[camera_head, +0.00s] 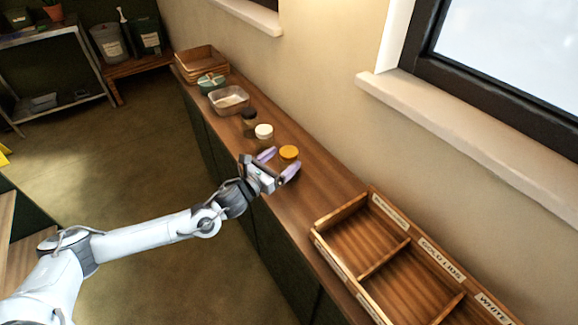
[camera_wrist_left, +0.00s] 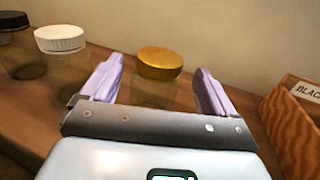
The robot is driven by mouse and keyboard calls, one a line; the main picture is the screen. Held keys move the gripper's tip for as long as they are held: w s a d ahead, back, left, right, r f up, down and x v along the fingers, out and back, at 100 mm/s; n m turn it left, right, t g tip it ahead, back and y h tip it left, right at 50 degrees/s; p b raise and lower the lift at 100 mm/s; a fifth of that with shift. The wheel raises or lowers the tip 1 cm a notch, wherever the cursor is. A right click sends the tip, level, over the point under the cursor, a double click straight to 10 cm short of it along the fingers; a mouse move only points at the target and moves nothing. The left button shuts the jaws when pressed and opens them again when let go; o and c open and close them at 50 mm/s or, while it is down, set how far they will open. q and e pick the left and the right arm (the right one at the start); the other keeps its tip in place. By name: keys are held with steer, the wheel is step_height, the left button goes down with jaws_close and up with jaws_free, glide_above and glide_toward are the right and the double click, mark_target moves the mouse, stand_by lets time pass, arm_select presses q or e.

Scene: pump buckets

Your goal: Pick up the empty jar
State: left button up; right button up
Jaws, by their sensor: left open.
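A clear, seemingly empty jar with a gold lid (camera_head: 289,152) stands upright on the wooden counter; its gold lid (camera_wrist_left: 160,63) is in the middle of the wrist view. My left gripper (camera_head: 279,165) is open, with one lilac finger on each side of this jar. In the wrist view the left gripper (camera_wrist_left: 158,80) shows gaps between the fingers and the jar, and its palm hides the jar's base. A white-lidded jar (camera_head: 264,132) and a black-lidded jar (camera_head: 249,120) stand in a row behind it. My right gripper is out of view.
A divided wooden tray (camera_head: 352,207) labelled for black, gold and white lids lies at the near right; its corner shows in the wrist view (camera_wrist_left: 292,125). A clear bin (camera_head: 229,99), a green-topped item (camera_head: 211,82) and a wooden crate (camera_head: 203,56) stand farther back. The wall borders the counter.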

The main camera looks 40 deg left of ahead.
mark_target(292, 149)
arm_select(q)
steer(key=shift+w, duration=2.7)
steer(key=c, duration=1.2)
